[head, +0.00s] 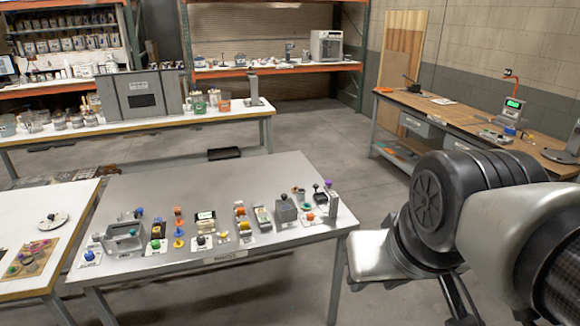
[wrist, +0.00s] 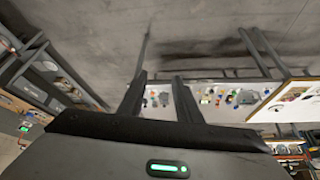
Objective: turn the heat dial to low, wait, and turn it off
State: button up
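A grey table (head: 270,172) carries a row of small devices with coloured knobs. A blue knob (head: 89,255), a green knob (head: 155,244), a black knob (head: 201,240) and a red-orange knob (head: 310,217) sit on white plates along the front. I cannot tell which of these is the heat dial, and no markings are readable. My gripper (wrist: 160,77) shows in the wrist view with two dark fingers apart and nothing between them. It is high and well away from the table, which shows small beyond the fingers. The head view shows only my arm at the right.
A white table (head: 52,220) stands at the left, close to the grey one. A long bench (head: 170,122) with a grey oven-like box (head: 140,93) stands behind. A wooden workbench (head: 450,115) is at the right. Open floor (head: 310,130) lies between.

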aim_at(310, 216)
jog(key=i+j, duration=0.1)
jog(key=i, duration=0.7)
jog(key=i+j+z, duration=0.1)
jog(key=i, duration=0.7)
